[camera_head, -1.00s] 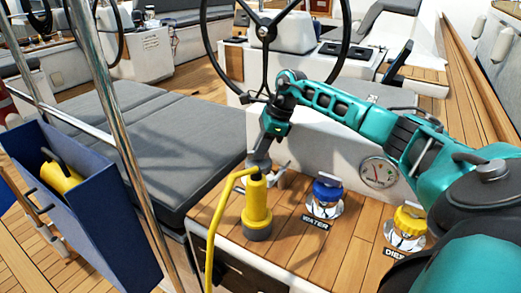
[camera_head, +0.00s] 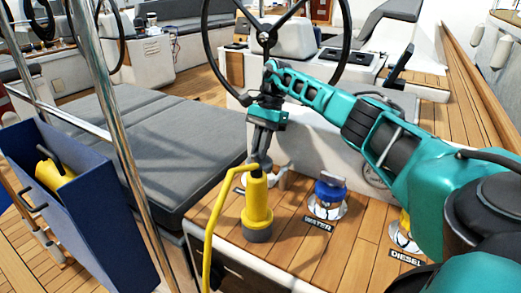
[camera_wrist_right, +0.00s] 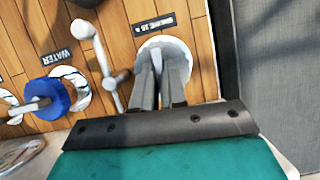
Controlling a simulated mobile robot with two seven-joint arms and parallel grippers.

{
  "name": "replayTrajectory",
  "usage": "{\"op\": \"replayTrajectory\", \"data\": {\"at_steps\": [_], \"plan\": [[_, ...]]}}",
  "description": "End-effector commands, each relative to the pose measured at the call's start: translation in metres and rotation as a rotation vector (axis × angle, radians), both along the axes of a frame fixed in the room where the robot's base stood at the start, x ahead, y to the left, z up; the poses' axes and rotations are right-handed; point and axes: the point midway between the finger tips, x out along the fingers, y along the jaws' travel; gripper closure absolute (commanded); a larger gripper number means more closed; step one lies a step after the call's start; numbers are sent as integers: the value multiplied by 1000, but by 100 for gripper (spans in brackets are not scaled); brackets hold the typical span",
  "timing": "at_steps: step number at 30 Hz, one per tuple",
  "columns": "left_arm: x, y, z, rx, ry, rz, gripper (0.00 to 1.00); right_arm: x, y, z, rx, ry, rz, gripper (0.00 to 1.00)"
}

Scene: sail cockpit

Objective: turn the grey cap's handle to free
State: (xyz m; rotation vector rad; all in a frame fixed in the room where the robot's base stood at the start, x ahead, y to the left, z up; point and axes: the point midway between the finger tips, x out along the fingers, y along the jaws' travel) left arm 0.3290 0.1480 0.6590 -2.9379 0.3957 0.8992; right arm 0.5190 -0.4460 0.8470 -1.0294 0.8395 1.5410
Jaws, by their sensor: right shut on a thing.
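My right gripper (camera_head: 261,160) points down behind the yellow plug and is shut. In the right wrist view its fingers (camera_wrist_right: 158,58) come together over a pale round deck fitting (camera_wrist_right: 182,46), at the label "SHORE 16 A" (camera_wrist_right: 153,27). The fingers hide most of the grey cap and its handle there, so I cannot tell the handle's angle. In the head view the yellow plug hides the cap. My left gripper is not in view.
The yellow plug (camera_head: 257,203) with its cable stands in front of the gripper. A pale lever (camera_wrist_right: 103,72) and the blue WATER cap (camera_wrist_right: 50,98) are beside it. The DIESEL cap (camera_head: 405,222) is partly behind my arm. A blue box (camera_head: 88,205) is at left.

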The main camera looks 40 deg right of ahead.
Motion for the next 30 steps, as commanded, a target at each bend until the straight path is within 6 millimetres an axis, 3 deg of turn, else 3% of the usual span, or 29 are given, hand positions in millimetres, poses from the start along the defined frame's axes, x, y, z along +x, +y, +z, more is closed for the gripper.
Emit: {"op": "replayTrajectory", "data": {"at_steps": [23,24,30], "plan": [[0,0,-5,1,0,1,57,0,-1,-2,-5,3,95,100],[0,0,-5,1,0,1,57,0,-1,-2,-5,3,95,84],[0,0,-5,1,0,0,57,0,0,-2,-3,3,94,65]]}}
